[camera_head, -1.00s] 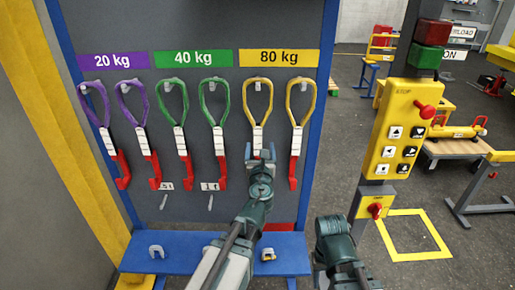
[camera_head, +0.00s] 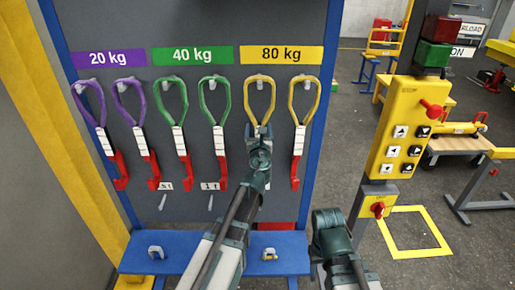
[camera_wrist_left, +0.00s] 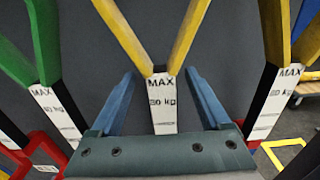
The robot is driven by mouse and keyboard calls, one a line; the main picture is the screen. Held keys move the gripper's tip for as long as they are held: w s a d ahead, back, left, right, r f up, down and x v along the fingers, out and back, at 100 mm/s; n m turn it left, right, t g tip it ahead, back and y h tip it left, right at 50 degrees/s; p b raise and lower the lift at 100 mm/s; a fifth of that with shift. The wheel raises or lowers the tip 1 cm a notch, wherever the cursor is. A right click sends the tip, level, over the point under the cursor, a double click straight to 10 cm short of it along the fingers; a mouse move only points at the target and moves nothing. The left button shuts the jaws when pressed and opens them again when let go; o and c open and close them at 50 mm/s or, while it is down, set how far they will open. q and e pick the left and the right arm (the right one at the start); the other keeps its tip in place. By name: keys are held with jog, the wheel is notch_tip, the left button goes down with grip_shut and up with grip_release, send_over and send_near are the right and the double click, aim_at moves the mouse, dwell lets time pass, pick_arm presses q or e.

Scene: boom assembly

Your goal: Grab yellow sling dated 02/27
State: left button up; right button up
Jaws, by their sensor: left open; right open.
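Two yellow slings hang on the grey board under the yellow 80 kg sign: the left one (camera_head: 271,96) and the right one (camera_head: 317,97). My left gripper (camera_head: 259,130) is open in front of the left yellow sling, at its white label. In the left wrist view, my blue fingers (camera_wrist_left: 160,74) stand on either side of that sling's white label (camera_wrist_left: 163,113), which reads MAX 80 kg. The sling's lower end is hidden behind my gripper. No date is readable on either yellow sling. Only my right arm shows, without gripper fingers.
Green slings (camera_head: 170,104) and purple slings (camera_head: 123,92) hang to the left. A blue shelf (camera_head: 205,245) juts out below the board. A yellow control box (camera_head: 403,130) stands on a post at the right.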

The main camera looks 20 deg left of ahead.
pick_arm(q)
jog(key=shift+w, duration=0.55)
jog(key=shift+s, duration=0.15)
jog(key=shift+c, duration=0.6)
grip_shut()
